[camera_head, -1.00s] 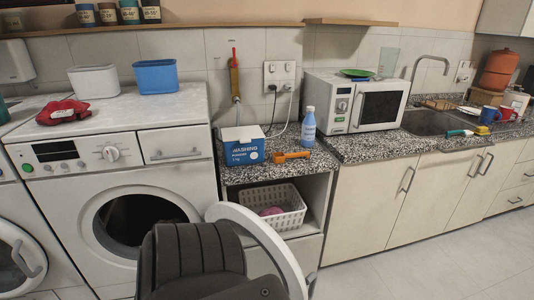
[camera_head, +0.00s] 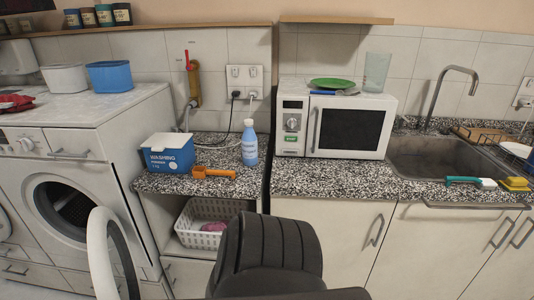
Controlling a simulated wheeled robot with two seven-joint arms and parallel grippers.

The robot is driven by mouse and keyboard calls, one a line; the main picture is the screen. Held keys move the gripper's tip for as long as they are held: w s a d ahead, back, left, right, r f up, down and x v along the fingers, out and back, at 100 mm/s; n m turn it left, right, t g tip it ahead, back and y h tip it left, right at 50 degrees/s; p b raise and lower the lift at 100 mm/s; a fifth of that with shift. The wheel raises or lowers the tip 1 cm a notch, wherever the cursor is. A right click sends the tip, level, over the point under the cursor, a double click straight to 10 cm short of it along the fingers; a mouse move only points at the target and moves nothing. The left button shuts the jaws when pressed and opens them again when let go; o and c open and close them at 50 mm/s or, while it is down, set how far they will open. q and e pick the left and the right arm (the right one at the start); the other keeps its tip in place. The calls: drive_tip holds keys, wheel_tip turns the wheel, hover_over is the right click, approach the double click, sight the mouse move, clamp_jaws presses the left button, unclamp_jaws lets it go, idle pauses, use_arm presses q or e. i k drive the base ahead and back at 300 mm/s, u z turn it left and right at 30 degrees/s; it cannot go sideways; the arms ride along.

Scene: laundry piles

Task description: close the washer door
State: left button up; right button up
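The white washer (camera_head: 108,128) stands at the left with a dark round opening (camera_head: 66,208). Its round door (camera_head: 99,252) is swung open and shows edge-on as a white ring in the lower left, in front of the machine. A dark padded form, probably a chair back or a part of my body, stands at the bottom middle, right of the door. Neither of my grippers can be made out.
A counter (camera_head: 330,183) holds a blue washing powder box (camera_head: 168,155), an orange scoop (camera_head: 213,172), a blue bottle (camera_head: 249,143) and a microwave (camera_head: 335,125). A white basket (camera_head: 205,225) sits on the shelf below. A sink (camera_head: 440,158) is at the right.

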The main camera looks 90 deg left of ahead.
sight(101, 219)
drive_tip(key=i, duration=1.15)
drive_tip(key=u, duration=4.7)
drive_tip(key=i, duration=1.7)
drive_tip(key=u, duration=0.5)
drive_tip(key=k, duration=0.95)
drive_tip(key=z, duration=0.35)
